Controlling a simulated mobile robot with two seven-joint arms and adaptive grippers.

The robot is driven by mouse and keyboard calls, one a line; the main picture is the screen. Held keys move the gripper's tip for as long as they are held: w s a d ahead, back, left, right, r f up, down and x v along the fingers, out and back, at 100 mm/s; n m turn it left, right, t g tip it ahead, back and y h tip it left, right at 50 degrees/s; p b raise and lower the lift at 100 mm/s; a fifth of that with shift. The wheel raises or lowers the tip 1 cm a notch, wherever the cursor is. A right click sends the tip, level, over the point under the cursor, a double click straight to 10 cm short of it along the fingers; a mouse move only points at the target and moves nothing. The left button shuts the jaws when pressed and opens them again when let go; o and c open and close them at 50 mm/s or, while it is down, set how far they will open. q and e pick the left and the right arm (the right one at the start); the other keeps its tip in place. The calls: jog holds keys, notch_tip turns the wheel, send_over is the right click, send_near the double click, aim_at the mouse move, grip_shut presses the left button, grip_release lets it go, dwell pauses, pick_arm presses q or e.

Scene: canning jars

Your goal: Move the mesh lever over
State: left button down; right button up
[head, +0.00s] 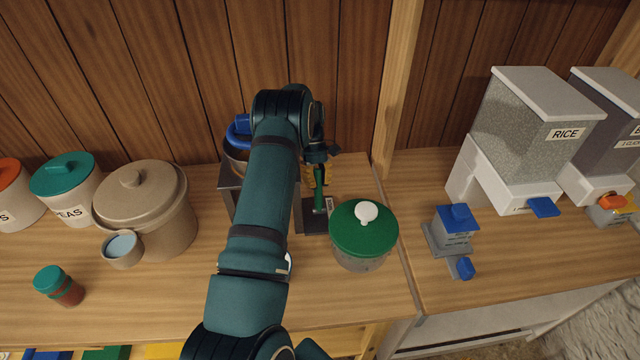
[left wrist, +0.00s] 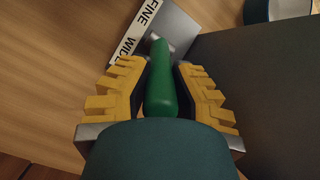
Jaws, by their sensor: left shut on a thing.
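The mesh lever has a green handle (head: 319,192) in the head view, beside a dark metal stand (head: 229,188). In the left wrist view the green handle (left wrist: 161,80) lies between the yellow ridged fingers of my left gripper (left wrist: 160,92), which is shut on it. A white label (left wrist: 134,32) reading FINE and WIDE is next to the lever's far end. I cannot tell which word the lever points to. In the head view my left arm hides much of the stand and most of the left gripper (head: 319,165). My right gripper is not in view.
A green-lidded jar (head: 362,240) stands close to the right of the lever. A blue-handled part (head: 238,132) is on the stand's left. A beige crock (head: 150,205) stands at left; a blue-topped device (head: 457,222) and rice dispenser (head: 530,120) at right.

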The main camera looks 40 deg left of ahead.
pick_arm(q)
jog(key=shift+w+f+g+h+b, duration=0.1)
jog(key=shift+f+g+h+b, duration=0.2)
jog(key=shift+h, duration=0.1)
dwell(0.3)
jog(key=c, duration=0.8)
grip_release()
jog(key=shift+a, duration=0.1)
jog(key=shift+o, duration=0.2)
jog(key=shift+r, duration=0.15)
